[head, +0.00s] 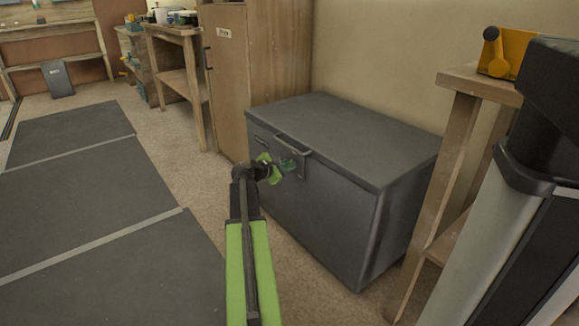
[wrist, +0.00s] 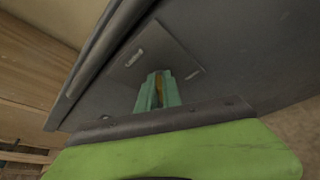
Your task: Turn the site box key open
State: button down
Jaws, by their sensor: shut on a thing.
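The site box (head: 345,135) is a dark grey chest with its lid down, in the middle of the head view. A lock plate (head: 297,163) sits on its front under the lid's edge; it also shows tilted in the wrist view (wrist: 150,55). My gripper (head: 278,166) has green fingertips and is at this plate. In the wrist view my gripper (wrist: 158,92) is shut on the key (wrist: 159,86), a small yellowish piece between the fingertips. Most of the key is hidden by the fingers, so its angle is hard to tell.
A tall wooden cabinet (head: 226,80) stands left of the box. A wooden bench (head: 455,170) with a yellow and black item (head: 505,52) stands to the right. Dark mats (head: 90,190) cover the floor at the left, with free room.

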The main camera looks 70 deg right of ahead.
jog(key=shift+s+a+f+m+t+h+b, duration=0.1)
jog(key=shift+s+m+t+h+b, duration=0.15)
jog(key=shift+m+b, duration=0.4)
jog(key=shift+s+a+f+m+t+h+b, duration=0.1)
jog(key=shift+s+m+t+h+b, duration=0.2)
jog(key=shift+m, duration=0.55)
jog(key=shift+w, duration=0.1)
jog(key=c, duration=1.5)
grip_release()
jog(key=shift+w, duration=0.1)
jog(key=shift+r, duration=0.1)
